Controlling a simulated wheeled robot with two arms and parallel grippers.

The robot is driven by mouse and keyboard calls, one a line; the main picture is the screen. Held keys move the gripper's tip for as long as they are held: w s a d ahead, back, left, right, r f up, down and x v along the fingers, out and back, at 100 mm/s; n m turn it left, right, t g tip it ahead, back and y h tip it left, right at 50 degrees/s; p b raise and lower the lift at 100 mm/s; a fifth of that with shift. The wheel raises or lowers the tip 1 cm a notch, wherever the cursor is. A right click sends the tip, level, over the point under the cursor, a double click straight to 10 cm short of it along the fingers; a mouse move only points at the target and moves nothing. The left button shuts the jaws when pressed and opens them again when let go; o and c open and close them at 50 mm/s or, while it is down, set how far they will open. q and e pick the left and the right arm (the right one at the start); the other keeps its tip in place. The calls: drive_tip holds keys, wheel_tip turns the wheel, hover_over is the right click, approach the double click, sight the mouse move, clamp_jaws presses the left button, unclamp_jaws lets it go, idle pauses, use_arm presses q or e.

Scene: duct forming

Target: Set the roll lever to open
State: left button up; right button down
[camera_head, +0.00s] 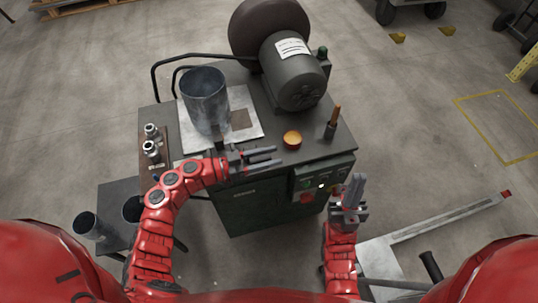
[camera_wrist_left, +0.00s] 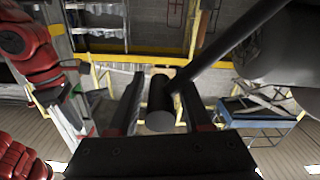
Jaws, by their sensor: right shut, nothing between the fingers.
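A short lever with an orange-brown handle (camera_head: 336,114) stands upright on a dark base at the right of the machine top; I take it as the roll lever. My left gripper (camera_head: 278,155) is open above the machine's front edge, fingers pointing right, left of the lever and apart from it. In the left wrist view, a dark cylinder with a slanting rod (camera_wrist_left: 160,105) shows between the spread fingers (camera_wrist_left: 162,92); I cannot tell whether it is the lever or how near it is. My right gripper (camera_head: 354,184) is shut and empty, in front of the machine's right corner.
A side table (camera_head: 105,200) with tubes stands left.

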use_arm(q)
clamp_jaws()
drive_tip(key=shift+f, duration=0.1)
drive_tip(key=shift+s+f, duration=0.15)
idle(0.9)
